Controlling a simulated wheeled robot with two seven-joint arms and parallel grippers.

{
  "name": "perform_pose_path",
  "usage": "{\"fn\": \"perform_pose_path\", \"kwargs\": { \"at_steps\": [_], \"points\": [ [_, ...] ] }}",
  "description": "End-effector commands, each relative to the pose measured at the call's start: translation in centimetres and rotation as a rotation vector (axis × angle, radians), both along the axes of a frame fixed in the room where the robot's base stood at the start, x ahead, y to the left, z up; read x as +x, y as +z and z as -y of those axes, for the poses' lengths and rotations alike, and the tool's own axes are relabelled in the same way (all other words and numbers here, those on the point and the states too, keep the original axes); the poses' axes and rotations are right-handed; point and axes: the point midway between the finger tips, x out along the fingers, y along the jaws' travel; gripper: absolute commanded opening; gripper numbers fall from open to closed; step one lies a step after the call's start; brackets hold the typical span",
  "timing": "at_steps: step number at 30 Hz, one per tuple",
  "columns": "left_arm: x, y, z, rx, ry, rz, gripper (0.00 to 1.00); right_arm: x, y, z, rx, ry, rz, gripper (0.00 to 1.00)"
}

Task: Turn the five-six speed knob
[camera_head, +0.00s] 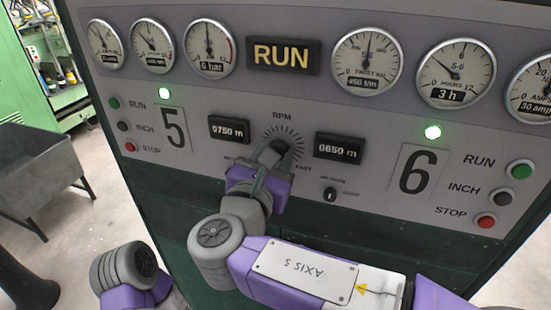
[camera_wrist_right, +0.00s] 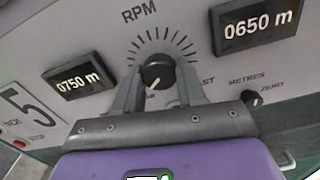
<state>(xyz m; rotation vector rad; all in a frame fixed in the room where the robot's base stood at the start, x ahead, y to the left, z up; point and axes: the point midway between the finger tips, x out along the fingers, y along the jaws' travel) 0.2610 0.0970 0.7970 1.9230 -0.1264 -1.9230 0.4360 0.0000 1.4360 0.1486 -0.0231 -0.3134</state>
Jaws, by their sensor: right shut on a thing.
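The speed knob (camera_wrist_right: 157,71) is black and round, under the RPM label on the grey panel, inside a fan of dark tick marks. In the right wrist view its white pointer line aims down and to the left. My right gripper (camera_head: 273,158) is at the knob in the head view and hides most of it. In the right wrist view the fingers of my right gripper (camera_wrist_right: 155,82) stand on both sides of the knob, shut on it. My left gripper is not in view.
Displays reading 0750 m (camera_head: 229,129) and 0650 m (camera_head: 338,148) flank the knob. A small metres switch (camera_head: 330,194) sits to its lower right. Buttons for 5 (camera_head: 123,126) and 6 (camera_head: 502,198) are at the sides, gauges (camera_head: 367,60) above. A grey bin (camera_head: 35,165) stands left.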

Motion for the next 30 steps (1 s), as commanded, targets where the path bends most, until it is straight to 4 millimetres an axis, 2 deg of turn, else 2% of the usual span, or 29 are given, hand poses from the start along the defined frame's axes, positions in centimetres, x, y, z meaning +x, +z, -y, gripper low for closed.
{"fn": "perform_pose_path", "kwargs": {
  "at_steps": [30],
  "points": [
    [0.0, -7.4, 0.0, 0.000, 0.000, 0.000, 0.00, 0.0, -0.2, -0.1, 0.905, 0.000, 0.294, 0.09]
  ]
}}
